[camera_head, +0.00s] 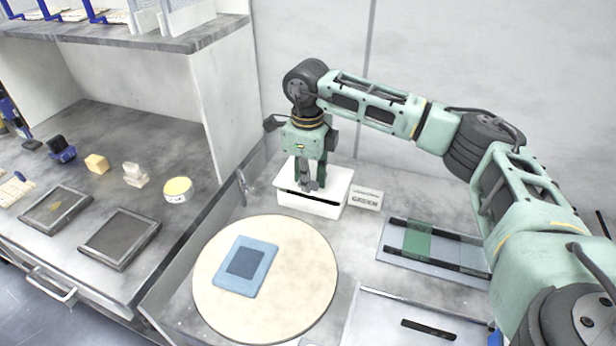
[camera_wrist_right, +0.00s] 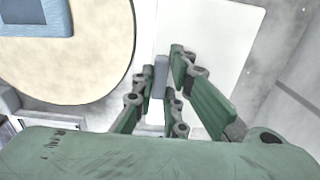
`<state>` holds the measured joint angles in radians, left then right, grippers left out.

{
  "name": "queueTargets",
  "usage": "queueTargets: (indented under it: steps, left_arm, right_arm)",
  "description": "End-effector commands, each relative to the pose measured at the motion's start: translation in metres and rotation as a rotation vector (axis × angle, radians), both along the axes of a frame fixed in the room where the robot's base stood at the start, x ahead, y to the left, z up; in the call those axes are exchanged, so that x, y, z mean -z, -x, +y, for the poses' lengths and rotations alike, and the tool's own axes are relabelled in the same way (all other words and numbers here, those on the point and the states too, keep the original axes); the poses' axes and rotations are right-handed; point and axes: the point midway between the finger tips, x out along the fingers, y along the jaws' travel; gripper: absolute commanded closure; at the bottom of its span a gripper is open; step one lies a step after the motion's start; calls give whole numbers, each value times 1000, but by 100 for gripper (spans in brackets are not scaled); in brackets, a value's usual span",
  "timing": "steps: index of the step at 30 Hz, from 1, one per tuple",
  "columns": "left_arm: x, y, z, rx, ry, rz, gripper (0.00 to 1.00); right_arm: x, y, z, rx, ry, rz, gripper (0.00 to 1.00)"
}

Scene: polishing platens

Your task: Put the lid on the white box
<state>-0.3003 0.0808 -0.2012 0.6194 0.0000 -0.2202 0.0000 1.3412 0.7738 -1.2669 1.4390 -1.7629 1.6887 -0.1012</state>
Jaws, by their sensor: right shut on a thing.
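The white box (camera_head: 308,209) stands on the worktop behind the round cream platen. The white lid (camera_head: 337,180) is over its top, roughly level. A dark strip shows along the front between the lid's edge and the box wall, so I cannot tell whether the lid is fully seated. My right gripper (camera_head: 313,184) points down from above and is shut on the lid's grey handle. In the right wrist view, the fingers (camera_wrist_right: 170,90) are on either side of this handle (camera_wrist_right: 160,70), with the white lid (camera_wrist_right: 215,35) beneath. My left gripper is not in view.
The round platen (camera_head: 307,300) with a blue square pad (camera_head: 245,267) lies in front of the box. The back wall is close behind.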

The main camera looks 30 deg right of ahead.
Motion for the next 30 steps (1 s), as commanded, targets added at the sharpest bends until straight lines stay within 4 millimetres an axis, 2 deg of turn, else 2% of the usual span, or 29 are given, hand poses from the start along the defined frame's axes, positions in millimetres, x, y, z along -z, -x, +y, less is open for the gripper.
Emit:
queueTargets:
  steps: [13,14,19,30]
  left_arm:
    - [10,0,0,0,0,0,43]
    - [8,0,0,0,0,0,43]
    - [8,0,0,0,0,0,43]
    - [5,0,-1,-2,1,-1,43]
  right_arm:
    - [12,0,0,0,-1,-1,100]
    - [11,0,0,0,0,0,85]
    - [10,0,0,0,0,0,70]
    - [6,0,0,0,0,0,69]
